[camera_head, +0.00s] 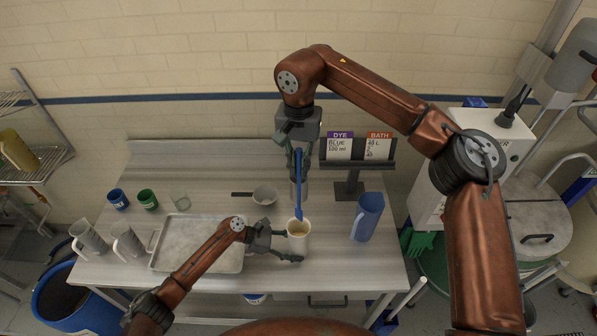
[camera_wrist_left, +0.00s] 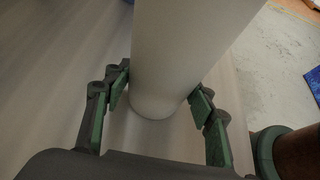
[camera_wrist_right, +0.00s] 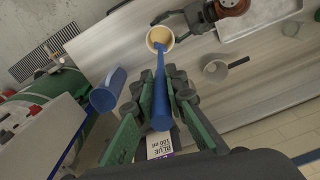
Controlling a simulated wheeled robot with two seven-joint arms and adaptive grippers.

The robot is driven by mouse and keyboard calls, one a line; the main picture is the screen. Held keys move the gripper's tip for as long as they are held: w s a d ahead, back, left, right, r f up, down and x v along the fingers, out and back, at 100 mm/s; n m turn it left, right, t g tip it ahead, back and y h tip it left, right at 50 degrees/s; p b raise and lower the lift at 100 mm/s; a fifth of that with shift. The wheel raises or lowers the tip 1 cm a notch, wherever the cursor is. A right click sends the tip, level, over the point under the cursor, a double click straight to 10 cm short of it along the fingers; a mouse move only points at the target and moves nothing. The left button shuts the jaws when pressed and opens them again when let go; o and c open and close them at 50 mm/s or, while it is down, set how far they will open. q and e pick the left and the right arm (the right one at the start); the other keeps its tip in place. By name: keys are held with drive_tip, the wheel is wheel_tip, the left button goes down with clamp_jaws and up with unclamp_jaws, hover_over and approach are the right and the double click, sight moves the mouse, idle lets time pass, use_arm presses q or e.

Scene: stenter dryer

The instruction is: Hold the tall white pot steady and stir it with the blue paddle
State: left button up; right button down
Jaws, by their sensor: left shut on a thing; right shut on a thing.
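The tall white pot (camera_head: 299,240) stands upright near the front edge of the steel table and holds a tan liquid. My left gripper (camera_head: 281,243) is shut around the pot from its left side; in the left wrist view its fingers flank the white wall (camera_wrist_left: 170,60). The blue paddle (camera_head: 297,190) is held upright above the pot, its lower end within the pot's mouth. My right gripper (camera_head: 299,150) is shut on the paddle's upper part. In the right wrist view the paddle (camera_wrist_right: 160,85) runs from the fingers to the pot (camera_wrist_right: 160,38).
A blue pitcher (camera_head: 368,217) stands right of the pot. A small saucepan (camera_head: 265,194) and the dye sign (camera_head: 340,149) are behind. A metal tray (camera_head: 225,262) lies left under my left arm. Grey jugs (camera_head: 127,240) and cups (camera_head: 148,199) stand farther left.

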drive_tip(key=shift+r, duration=1.25)
use_arm(q)
drive_tip(key=o, duration=0.9)
drive_tip(key=shift+o, duration=0.2)
